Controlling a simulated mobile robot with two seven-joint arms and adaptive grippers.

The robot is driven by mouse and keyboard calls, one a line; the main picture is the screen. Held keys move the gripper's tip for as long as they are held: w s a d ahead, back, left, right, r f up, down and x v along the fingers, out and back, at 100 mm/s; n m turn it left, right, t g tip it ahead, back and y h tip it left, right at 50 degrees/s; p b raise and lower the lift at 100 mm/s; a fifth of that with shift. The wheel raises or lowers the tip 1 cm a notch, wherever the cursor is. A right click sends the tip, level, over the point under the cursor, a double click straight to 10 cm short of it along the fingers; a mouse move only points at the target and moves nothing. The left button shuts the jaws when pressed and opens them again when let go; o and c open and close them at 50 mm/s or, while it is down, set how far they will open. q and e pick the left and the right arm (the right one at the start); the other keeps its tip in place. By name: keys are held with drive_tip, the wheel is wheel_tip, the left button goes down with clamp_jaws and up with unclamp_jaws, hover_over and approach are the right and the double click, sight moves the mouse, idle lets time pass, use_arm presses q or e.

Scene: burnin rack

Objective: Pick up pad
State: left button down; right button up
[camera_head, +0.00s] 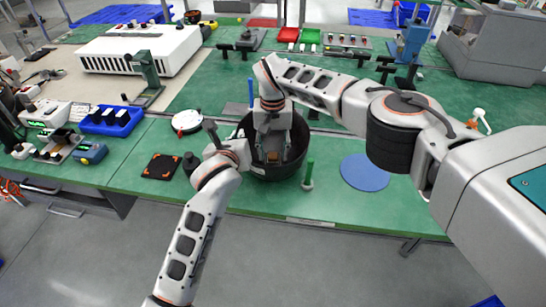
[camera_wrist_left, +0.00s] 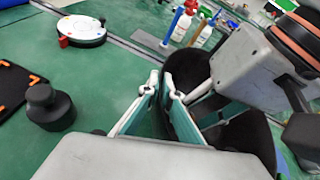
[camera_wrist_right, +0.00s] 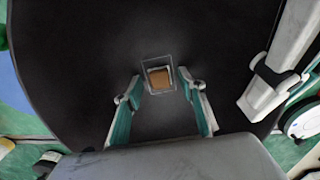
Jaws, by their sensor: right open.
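A small brown pad (camera_wrist_right: 160,78) in a square, clear-edged frame shows against the dark inside of a black round bin (camera_wrist_right: 60,60); which sort of pad it is I cannot tell. In the head view the pad is mostly hidden by my right gripper (camera_head: 273,155), which reaches down into the bin (camera_head: 291,168). In the right wrist view my right gripper (camera_wrist_right: 159,84) is open, with a fingertip on either side of the pad, and grips nothing. My left gripper (camera_wrist_left: 162,84) is at the bin's left rim, its narrowly spaced fingers straddling the bin wall (camera_wrist_left: 187,68).
A black square mat with orange corners (camera_head: 161,166) and a white round device (camera_head: 187,121) lie left of the bin.

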sight(273, 155)
drive_tip(key=c, duration=0.8)
wheel_tip(273, 155, up, 10)
drive_tip(key=shift+r, duration=0.1)
use_arm(q)
drive_tip(key=c, duration=2.2)
unclamp_jaws()
